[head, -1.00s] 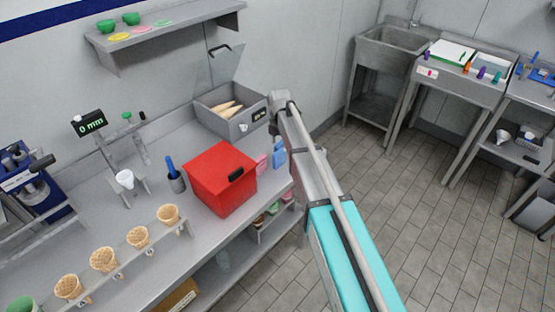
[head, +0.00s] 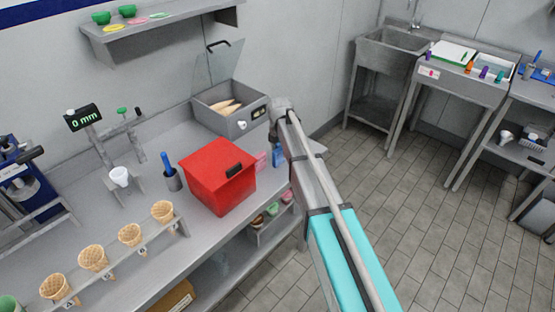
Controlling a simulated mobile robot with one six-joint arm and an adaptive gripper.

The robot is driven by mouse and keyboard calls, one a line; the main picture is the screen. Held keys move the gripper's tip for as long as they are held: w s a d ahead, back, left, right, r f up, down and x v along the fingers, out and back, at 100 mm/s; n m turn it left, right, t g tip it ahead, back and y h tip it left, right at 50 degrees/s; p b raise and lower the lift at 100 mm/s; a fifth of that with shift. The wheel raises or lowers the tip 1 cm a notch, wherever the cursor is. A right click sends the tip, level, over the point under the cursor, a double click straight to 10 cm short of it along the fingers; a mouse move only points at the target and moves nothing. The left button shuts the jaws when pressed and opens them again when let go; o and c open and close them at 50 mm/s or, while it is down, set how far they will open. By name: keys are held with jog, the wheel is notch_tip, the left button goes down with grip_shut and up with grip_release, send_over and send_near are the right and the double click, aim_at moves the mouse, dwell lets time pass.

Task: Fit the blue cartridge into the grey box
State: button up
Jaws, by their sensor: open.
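A grey box (head: 222,125) with a raised clear lid stands at the back of the left counter, with tan pieces inside. I cannot tell whether it is the task's box. A small blue item (head: 278,156) lies by the counter's right edge, partly behind my arm, and may be the blue cartridge. Other small coloured pieces, one of them purple (head: 484,72), stand on the right-hand table; they are too small to identify. My arm crosses the middle, its far joint beside the grey box. My gripper does not show.
A red box (head: 218,177) with a black handle stands at the counter's front. Waffle cones sit in a rack (head: 146,249) along the left edge. A sink (head: 398,42) and steel tables (head: 462,90) stand at the back right. The tiled floor (head: 410,200) between is clear.

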dwell(0.5)
grip_shut()
